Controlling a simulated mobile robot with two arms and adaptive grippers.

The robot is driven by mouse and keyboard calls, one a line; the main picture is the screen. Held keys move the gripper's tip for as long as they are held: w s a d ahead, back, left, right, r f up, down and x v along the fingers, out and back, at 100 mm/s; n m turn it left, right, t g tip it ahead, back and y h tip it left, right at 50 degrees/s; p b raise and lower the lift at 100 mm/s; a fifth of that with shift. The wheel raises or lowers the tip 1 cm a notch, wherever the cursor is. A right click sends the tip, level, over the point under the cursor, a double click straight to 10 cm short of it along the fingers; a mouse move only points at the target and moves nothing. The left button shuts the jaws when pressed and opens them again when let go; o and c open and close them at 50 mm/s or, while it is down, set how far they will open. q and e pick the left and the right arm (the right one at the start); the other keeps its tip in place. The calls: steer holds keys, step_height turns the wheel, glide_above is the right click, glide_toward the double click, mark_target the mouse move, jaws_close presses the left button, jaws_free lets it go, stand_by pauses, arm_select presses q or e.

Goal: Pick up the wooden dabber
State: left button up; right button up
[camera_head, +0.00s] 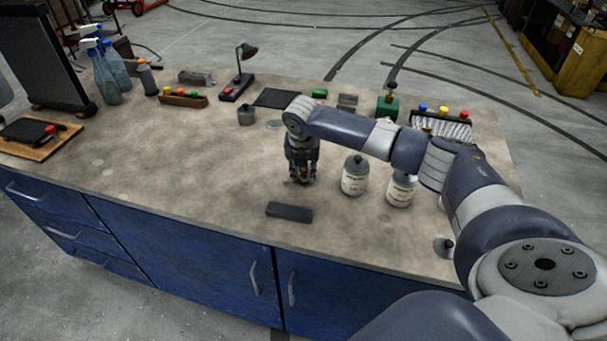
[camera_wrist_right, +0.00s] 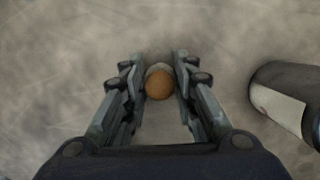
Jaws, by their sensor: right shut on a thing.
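The wooden dabber shows in the right wrist view as a round orange-brown wooden top (camera_wrist_right: 159,84) with a paler part behind it. It sits between the fingers of my right gripper (camera_wrist_right: 160,78), which is shut on it. In the head view my right gripper (camera_head: 301,180) points down at the worktop, and a small brownish bit of the dabber shows between its fingertips. The rest of the dabber is hidden by the fingers. I cannot tell whether it touches the worktop. My left gripper is not in view.
Two white-labelled jars (camera_head: 355,176) (camera_head: 401,190) with dark lids stand just right of the gripper. A dark grey block (camera_head: 289,212) lies in front of it. A small grey cup (camera_head: 246,115) and a lamp (camera_head: 240,75) stand behind. The worktop (camera_head: 180,165) to the left is clear.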

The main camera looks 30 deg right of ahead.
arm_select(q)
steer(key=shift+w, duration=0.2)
arm_select(e)
steer(key=shift+r, duration=0.1)
steer(key=shift+r+b, duration=0.4)
steer(key=shift+r, duration=0.25)
steer(key=shift+b+v, duration=0.4)
steer(key=shift+v, duration=0.6)
steer(key=s+b, duration=0.1)
steer(key=s, duration=0.3)
steer(key=s+r, duration=0.1)
steer(key=s, duration=0.4)
steer(key=s+d+b, duration=0.1)
steer(key=s, duration=0.4)
steer(key=shift+s+r+b, duration=0.1)
steer(key=shift+r+b, duration=0.1)
steer(key=shift+b, duration=0.15)
steer(key=shift+s+r, duration=0.1)
steer(key=shift+s, duration=0.6)
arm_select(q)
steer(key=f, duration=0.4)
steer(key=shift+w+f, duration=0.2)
arm_select(e)
steer(key=shift+o, duration=1.1)
steer(key=shift+c, duration=1)
